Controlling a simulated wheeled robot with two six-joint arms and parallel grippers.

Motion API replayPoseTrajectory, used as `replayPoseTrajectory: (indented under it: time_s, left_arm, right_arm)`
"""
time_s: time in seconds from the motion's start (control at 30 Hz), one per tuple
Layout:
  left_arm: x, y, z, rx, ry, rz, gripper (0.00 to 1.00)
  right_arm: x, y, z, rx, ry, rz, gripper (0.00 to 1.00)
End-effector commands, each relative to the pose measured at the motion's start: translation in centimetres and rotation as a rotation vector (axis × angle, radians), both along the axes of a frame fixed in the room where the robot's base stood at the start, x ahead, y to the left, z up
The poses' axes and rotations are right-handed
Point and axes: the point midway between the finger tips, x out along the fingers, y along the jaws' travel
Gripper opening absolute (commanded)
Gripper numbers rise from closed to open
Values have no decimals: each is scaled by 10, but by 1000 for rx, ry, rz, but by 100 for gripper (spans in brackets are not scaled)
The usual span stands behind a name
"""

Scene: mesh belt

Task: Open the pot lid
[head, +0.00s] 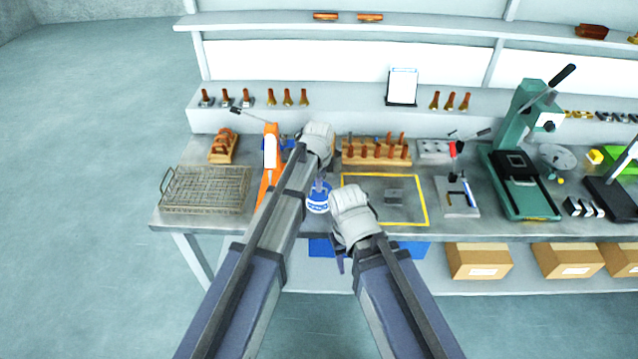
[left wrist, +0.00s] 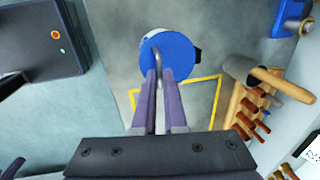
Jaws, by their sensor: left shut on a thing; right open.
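A small white pot with blue bands (head: 317,204) stands on the bench, left of the yellow-outlined area. I cannot tell whether the lid is seated or slightly raised. My right gripper (head: 340,264) is open and empty near the bench's front edge, right of the pot.
A wire basket (head: 205,190) and an orange tool (head: 270,165) are to the left. A wooden rack of handled tools (head: 376,152) stands behind the yellow outline (head: 426,205). A green press (head: 520,160) is to the right. A mallet (left wrist: 265,78) lies by the rack.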

Motion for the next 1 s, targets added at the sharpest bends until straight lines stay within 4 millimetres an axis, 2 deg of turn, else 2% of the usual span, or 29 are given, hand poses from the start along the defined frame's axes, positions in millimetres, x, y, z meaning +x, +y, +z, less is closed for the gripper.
replayPoseTrajectory:
  time_s: [0.47,0.73,1.0]
  left_arm:
    - [7,-1,5,1,49,1,0]
    - [24,-1,18,1,228,1,0]
    - [39,-1,24,0,424,0,0]
  right_arm:
    - [0,0,7,0,0,0,50]
    - [0,0,22,0,0,0,50]
    - [0,0,23,0,0,0,50]
